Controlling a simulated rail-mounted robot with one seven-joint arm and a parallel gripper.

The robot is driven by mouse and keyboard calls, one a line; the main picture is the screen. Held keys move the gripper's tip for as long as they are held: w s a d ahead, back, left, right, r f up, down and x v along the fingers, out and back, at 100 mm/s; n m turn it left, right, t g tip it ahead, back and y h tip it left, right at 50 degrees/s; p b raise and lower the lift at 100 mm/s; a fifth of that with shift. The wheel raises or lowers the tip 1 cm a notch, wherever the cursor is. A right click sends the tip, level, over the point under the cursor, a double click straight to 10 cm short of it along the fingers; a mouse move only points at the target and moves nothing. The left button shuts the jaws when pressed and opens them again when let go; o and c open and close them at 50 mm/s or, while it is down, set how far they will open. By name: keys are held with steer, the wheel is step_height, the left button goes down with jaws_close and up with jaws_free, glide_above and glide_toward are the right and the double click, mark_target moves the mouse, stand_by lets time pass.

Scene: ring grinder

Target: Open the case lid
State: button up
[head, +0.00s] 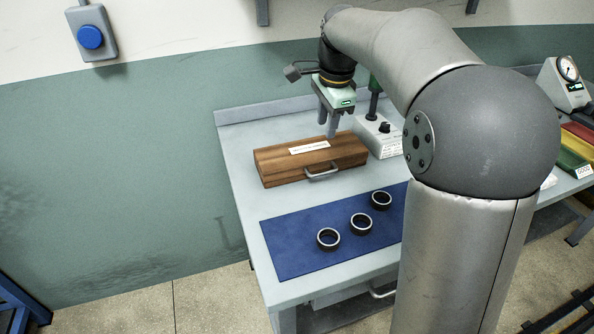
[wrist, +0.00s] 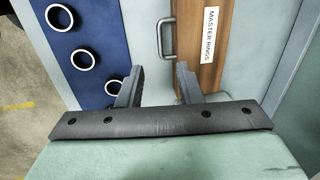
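The closed wooden case (head: 275,167) lies on the bench with a white label and a metal handle (head: 322,171) on its front side. In the wrist view, the case (wrist: 197,72), its label reading MASTER RINGS and its handle (wrist: 165,38) show beyond my fingers. My gripper (head: 327,127) points down over the right part of the case in the head view. It also shows in the wrist view (wrist: 158,75), its two fingers apart with nothing between them. Whether a fingertip touches the lid cannot be told.
A blue mat (head: 290,248) with three dark rings (head: 328,238) lies in front of the case. A grey instrument with a post (head: 379,138) stands just right of it. Coloured bins (head: 577,145) and a gauge (head: 567,70) sit farther right. The bench left of the case is clear.

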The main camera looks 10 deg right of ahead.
mark_target(318, 175)
steer(key=w+f, duration=0.1)
steer(key=f, duration=0.9)
steer(key=w+f, duration=0.1)
steer(key=f, duration=0.4)
steer(key=shift+w+a+f, duration=0.35)
steer(key=shift+f, duration=0.05)
jaws_close()
